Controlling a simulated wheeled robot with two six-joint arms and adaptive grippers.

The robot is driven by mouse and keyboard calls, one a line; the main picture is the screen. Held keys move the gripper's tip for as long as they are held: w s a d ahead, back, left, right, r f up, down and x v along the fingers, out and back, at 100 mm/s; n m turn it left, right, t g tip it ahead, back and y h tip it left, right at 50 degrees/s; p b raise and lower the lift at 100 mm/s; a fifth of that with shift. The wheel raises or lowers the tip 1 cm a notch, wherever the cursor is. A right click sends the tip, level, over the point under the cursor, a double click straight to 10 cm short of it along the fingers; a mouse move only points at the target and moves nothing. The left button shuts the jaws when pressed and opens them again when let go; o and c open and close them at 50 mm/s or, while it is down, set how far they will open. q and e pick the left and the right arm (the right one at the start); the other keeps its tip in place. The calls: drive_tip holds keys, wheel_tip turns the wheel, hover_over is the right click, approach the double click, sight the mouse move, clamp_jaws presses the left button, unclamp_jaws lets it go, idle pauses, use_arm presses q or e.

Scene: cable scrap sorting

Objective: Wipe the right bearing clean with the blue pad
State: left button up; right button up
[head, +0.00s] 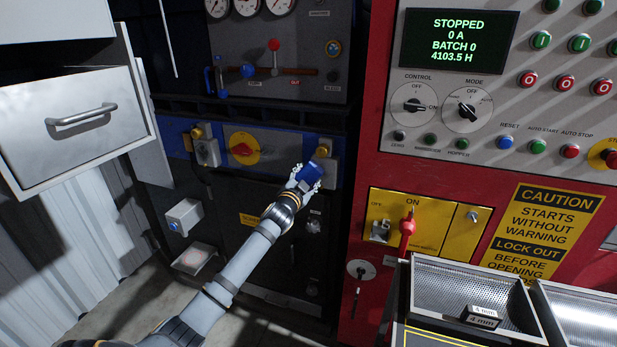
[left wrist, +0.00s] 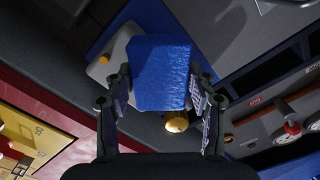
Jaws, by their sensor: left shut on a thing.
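My left gripper (head: 304,181) is shut on the blue pad (head: 312,170). The pad also shows in the left wrist view (left wrist: 162,73), between the two fingers (left wrist: 160,100). In the head view the pad is in front of the lower part of the right bearing (head: 326,158), a grey housing with a yellow cap (head: 321,151). In the left wrist view the grey housing (left wrist: 112,50) shows behind the pad. I cannot tell whether the pad touches it. The housing face behind the pad is hidden. My right gripper is not in view.
A similar grey bearing (head: 207,151) sits to the left, past a red and yellow rotary switch (head: 243,150). A red cabinet (head: 365,160) stands close on the right. An open drawer (head: 75,120) juts out at the left. Perforated trays (head: 465,285) stand at the lower right.

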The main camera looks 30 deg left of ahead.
use_arm(q)
drive_tip(key=shift+b+v, duration=0.35)
drive_tip(key=shift+v, duration=2.5)
drive_tip(key=shift+s+d, duration=0.1)
drive_tip(key=shift+s, duration=0.2)
drive_tip(key=shift+v, duration=1.25)
drive_tip(key=shift+w+r, duration=0.1)
drive_tip(key=shift+w, duration=0.1)
drive_tip(key=shift+p+x, duration=0.65)
drive_tip(key=shift+x, duration=2.75)
drive_tip(key=shift+x, duration=1)
